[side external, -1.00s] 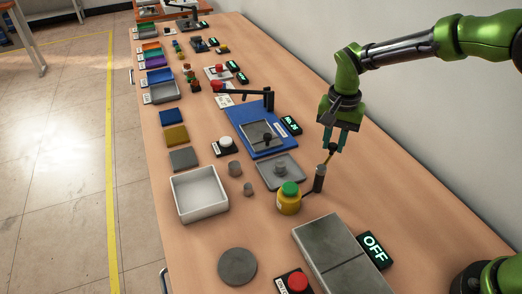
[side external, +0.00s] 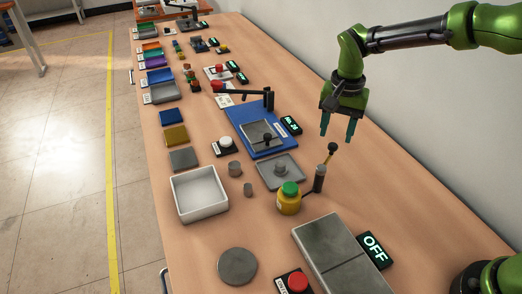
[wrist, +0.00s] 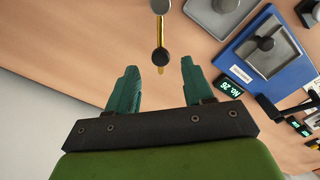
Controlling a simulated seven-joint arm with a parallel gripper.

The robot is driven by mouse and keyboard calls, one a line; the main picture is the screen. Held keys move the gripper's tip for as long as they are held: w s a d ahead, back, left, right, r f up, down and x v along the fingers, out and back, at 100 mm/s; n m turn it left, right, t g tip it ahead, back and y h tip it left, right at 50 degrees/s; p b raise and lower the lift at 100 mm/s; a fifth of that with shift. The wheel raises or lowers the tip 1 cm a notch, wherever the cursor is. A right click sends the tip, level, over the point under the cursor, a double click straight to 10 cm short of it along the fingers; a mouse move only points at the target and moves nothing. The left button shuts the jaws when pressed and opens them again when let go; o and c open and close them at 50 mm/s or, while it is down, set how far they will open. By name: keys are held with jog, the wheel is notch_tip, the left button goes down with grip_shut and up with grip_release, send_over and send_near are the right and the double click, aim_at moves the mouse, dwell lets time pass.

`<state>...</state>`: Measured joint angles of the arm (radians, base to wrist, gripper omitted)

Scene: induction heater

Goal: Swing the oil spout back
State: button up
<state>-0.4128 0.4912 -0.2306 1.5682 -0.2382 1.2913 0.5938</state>
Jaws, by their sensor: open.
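The oil spout unit has a grey upright post (side external: 320,178) with a dark arm (side external: 308,193) running to a yellow oil bottle with a green cap (side external: 289,199). A thin yellow handle (side external: 328,159) with a black knob (side external: 332,148) leans up from the post. In the wrist view the knob (wrist: 166,56) and the grey post top (wrist: 160,6) show ahead of the fingertips. My gripper (side external: 337,136) is open and empty, above the knob and apart from it. Its teal fingers (wrist: 160,70) are spread in the wrist view.
A grey tray (side external: 281,181) lies behind the bottle, and a blue base (side external: 285,147) with a lever fixture stands farther back. A grey plate block (side external: 330,247) and an OFF display (side external: 374,247) are in front. Table to the right of the post is clear.

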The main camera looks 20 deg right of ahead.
aim_at(333, 143)
notch_tip(333, 143, up, 13)
jog(key=shift+r, duration=0.2)
dwell(0.3)
jog(key=s+d+f+n+t+y, duration=0.1)
jog(key=s+d+n+t, duration=0.1)
jog(key=s, duration=0.8)
jog(key=s+d+n+t+y, duration=0.1)
jog(key=s+d+n+t, duration=0.2)
jog(key=s, duration=0.7)
jog(key=d+t, duration=0.2)
jog(key=shift+s+d+f, duration=0.35)
jog(key=shift+f, duration=0.05)
